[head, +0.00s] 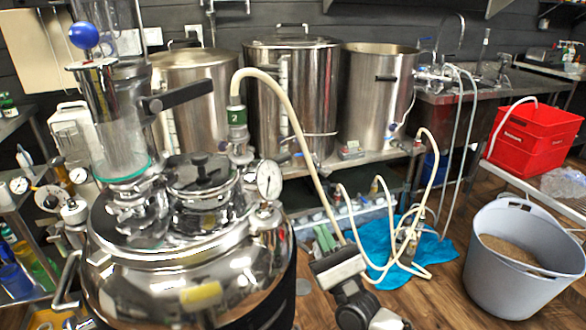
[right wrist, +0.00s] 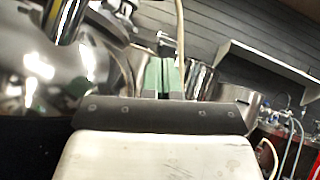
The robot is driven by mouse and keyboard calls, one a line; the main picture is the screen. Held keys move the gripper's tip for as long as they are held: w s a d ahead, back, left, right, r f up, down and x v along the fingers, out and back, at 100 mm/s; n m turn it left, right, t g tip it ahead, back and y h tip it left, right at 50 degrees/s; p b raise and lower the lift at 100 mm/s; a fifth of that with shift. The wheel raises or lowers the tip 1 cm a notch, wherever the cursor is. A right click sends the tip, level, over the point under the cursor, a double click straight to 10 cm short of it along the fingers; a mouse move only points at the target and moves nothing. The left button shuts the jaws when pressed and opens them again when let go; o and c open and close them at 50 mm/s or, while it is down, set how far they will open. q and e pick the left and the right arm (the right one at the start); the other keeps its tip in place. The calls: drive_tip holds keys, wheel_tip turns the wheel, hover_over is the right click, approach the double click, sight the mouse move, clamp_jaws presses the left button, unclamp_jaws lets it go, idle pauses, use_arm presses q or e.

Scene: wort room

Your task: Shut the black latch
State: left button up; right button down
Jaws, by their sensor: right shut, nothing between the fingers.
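The black latch (head: 182,95) is a black bar at the upper side of the clear cylinder on top of the steel vessel (head: 190,270). It sticks out to the right and slightly upward. My right gripper (head: 325,238) is at the lower middle of the head view, right of the vessel and well below the latch, apart from it. Its green fingers are together and empty, and they show in the right wrist view (right wrist: 163,78). A dark bar at the upper left of that view is blurred, and I cannot tell whether it is the latch. My left gripper is not in view.
A pale hose (head: 290,125) arches from the vessel's top down past my right gripper. A pressure gauge (head: 269,180) and a lid (head: 203,178) sit on the vessel. Large steel pots (head: 290,95) stand behind. A grey bucket (head: 500,275) stands on the floor at right.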

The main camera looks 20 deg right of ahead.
use_arm(q)
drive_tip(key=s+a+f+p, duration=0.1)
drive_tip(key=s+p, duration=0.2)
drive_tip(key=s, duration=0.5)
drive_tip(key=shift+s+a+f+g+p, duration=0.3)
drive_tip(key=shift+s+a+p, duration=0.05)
drive_tip(key=shift+p, duration=0.05)
use_arm(e)
drive_tip(key=s+r+x, duration=0.2)
drive_tip(key=x, duration=1.1)
drive_tip(key=shift+a, duration=0.3)
drive_tip(key=shift+n+y, duration=0.4)
